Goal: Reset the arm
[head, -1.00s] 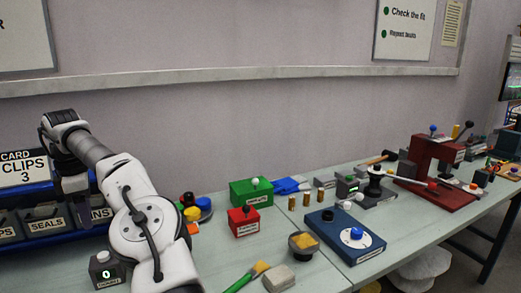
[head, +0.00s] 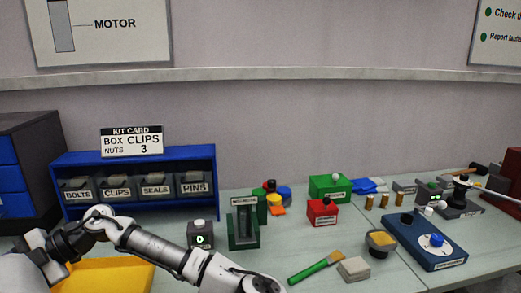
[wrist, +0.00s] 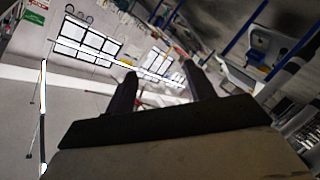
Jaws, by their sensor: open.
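My arm lies low and folded across the lower left of the head view, in front of the blue bin rack (head: 216,165). Its far end reaches the lower left edge, and the gripper's fingers cannot be made out there. In the wrist view my gripper (wrist: 160,78) shows two dark fingers spread apart with nothing between them. Beyond them is the tilted room with bright windows (wrist: 85,40), and no bench object is near the fingertips.
A yellow tray (head: 115,278) lies beside and partly behind my arm. A green upright fixture (head: 243,228) and a small grey counter box (head: 201,238) stand close to the arm. Red, green and blue devices fill the bench to the right. A dark drawer cabinet (head: 25,150) stands at left.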

